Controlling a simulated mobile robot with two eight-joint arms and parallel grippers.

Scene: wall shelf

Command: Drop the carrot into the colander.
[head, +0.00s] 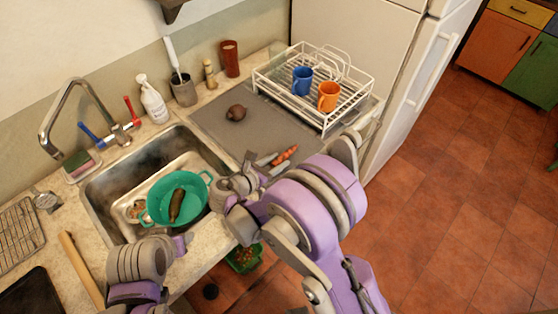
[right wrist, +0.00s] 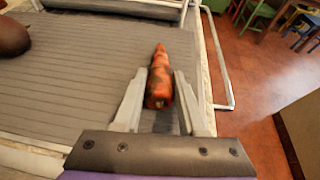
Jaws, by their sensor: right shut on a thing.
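The orange carrot (head: 285,155) is at the grey drying mat's front right part, between the fingers of my right gripper (head: 273,165). In the right wrist view my right gripper (right wrist: 160,105) is shut on the carrot (right wrist: 159,80), whose tip points away from me. I cannot tell whether the carrot touches the mat. The teal colander (head: 158,199) stands in the sink, left of my right gripper, with a long brown item (head: 176,205) in it. My left gripper (head: 184,242) is near the sink's front edge; its fingers do not show clearly.
A dark round vegetable (head: 236,113) lies on the mat (head: 210,120). A white dish rack (head: 323,122) with a blue mug (head: 302,81) and an orange mug (head: 328,97) stands behind the carrot. The faucet (head: 75,110) rises behind the sink. A green bin (head: 243,260) is below the counter.

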